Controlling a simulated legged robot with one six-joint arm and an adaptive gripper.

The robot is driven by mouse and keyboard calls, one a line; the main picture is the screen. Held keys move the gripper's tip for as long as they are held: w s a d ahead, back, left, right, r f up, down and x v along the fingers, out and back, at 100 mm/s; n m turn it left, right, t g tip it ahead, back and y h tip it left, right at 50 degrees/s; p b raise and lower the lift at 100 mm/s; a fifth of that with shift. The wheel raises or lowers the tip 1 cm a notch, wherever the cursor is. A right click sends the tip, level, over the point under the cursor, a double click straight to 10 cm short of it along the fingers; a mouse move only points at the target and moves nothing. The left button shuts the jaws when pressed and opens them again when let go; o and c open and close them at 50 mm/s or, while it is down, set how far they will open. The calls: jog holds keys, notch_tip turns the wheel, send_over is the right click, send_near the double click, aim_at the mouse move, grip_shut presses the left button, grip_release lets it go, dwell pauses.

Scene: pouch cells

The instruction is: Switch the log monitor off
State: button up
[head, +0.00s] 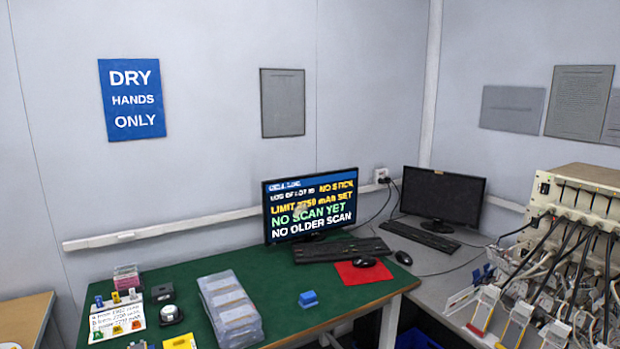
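The log monitor (310,206) stands at the back of the green-topped table (180,278) in the head view. Its screen is lit, with blue, yellow, green and white lines such as "LIMIT 2750 mAh SET", "NO SCAN YET" and "NO OLDER SCAN". A second monitor (442,194), with a dark screen, stands to its right on the grey bench. I cannot make out a power button on either monitor. My gripper is not in view.
A keyboard (342,250), a mouse on a red mat (350,274), a blue block (309,299) and stacked clear trays (232,310) lie on the green table. A cabled rack (575,200) fills the right side. A wall socket (381,175) sits between the monitors.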

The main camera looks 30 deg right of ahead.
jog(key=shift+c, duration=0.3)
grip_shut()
